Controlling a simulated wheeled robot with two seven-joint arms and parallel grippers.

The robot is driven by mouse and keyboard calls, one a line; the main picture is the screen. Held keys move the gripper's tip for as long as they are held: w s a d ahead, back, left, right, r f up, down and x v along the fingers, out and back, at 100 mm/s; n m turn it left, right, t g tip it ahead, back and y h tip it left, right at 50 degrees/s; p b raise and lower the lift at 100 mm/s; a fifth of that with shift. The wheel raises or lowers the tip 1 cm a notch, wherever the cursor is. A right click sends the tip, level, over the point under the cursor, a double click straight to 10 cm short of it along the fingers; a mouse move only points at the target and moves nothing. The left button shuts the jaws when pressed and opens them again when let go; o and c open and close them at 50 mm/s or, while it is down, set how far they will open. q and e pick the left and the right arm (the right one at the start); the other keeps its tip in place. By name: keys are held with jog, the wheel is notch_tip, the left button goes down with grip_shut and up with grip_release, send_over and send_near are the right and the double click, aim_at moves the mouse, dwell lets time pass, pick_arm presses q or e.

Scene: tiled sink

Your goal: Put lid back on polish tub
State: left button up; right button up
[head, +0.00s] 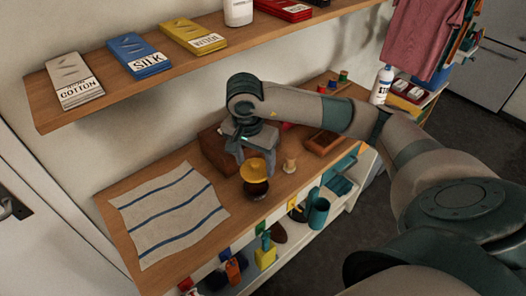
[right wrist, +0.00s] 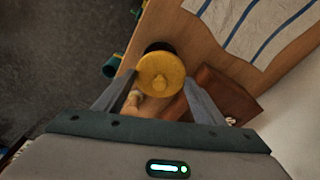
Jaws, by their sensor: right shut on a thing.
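The yellow round lid (head: 254,169) is held between the fingers of my right gripper (head: 255,155), which is shut on it. The dark polish tub (head: 256,188) stands on the wooden bench right under the lid. In the right wrist view the tub (right wrist: 158,47) is mostly hidden behind the lid, its dark edge showing past the far side. I cannot tell whether lid and tub touch. My left gripper is not in view.
A striped cloth (head: 168,212) covers the bench's left part. A brown box (head: 217,150) stands behind my gripper, a small wooden spool (head: 290,166) to the right, and a wooden tray (head: 323,143) farther right. A shelf (head: 200,55) with packets hangs above; a teal mug (head: 318,212) is below the bench.

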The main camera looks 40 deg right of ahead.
aim_at(255, 167)
jog(key=shift+s+r, duration=0.1)
jog(key=shift+s, duration=0.1)
jog(key=shift+w+f, duration=0.1)
jog(key=shift+f, duration=0.65)
jog(key=shift+f+b, duration=0.6)
jog(key=shift+f, duration=0.75)
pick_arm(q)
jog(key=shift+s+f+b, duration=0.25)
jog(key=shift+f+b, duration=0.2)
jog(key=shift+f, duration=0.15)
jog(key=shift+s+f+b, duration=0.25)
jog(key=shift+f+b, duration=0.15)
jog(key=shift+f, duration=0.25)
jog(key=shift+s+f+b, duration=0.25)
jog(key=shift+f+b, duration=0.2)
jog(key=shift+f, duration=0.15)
pick_arm(e)
jog(key=shift+f, duration=1.15)
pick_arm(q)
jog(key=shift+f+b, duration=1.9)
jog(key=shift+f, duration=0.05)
pick_arm(e)
jog(key=shift+f, duration=0.15)
jog(key=o, duration=1.5)
